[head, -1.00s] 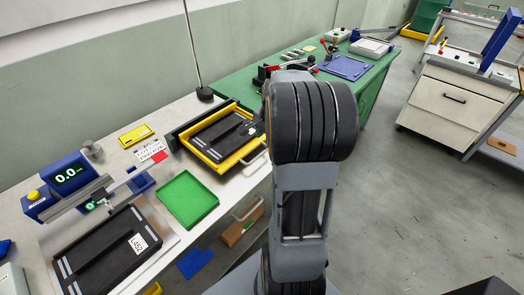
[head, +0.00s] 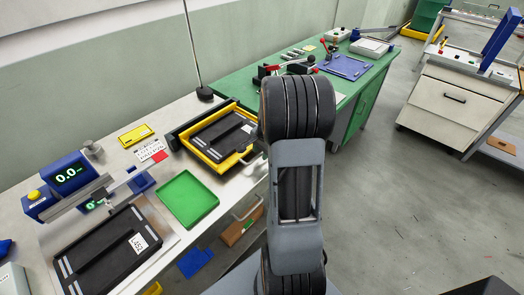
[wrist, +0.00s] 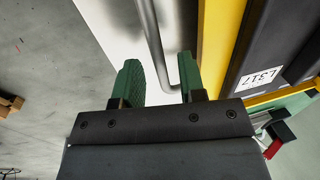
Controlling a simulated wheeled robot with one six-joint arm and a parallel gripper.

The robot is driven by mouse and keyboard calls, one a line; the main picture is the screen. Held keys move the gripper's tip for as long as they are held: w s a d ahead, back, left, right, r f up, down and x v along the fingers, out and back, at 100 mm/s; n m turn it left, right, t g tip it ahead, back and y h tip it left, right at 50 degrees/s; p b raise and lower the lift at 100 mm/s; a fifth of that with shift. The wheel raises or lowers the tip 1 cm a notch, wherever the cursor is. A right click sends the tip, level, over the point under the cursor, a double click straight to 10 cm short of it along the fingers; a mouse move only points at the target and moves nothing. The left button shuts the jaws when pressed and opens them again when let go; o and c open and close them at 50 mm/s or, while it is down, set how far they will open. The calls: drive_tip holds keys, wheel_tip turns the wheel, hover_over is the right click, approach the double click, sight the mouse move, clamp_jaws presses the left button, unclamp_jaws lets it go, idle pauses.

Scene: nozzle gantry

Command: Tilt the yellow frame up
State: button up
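The yellow frame (head: 197,154) lies flat on the bench around a dark tray (head: 220,137). In the wrist view its yellow side (wrist: 218,45) runs right of my gripper. A grey metal bar handle (wrist: 153,45) shows beside the frame, its bend lying between my fingers. My gripper (wrist: 160,80) is open, with green pads on either side of the handle. I cannot tell whether either finger touches it. In the head view my arm hides the gripper.
A green tray (head: 187,199) sits left of the frame, near a blue device with a display (head: 70,176) and another dark tray (head: 105,250). A thin pole (head: 191,45) stands behind. A green bench (head: 365,82) adjoins at the right.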

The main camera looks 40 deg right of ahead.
clamp_jaws()
drive_tip(key=shift+r, duration=0.1)
idle(0.3)
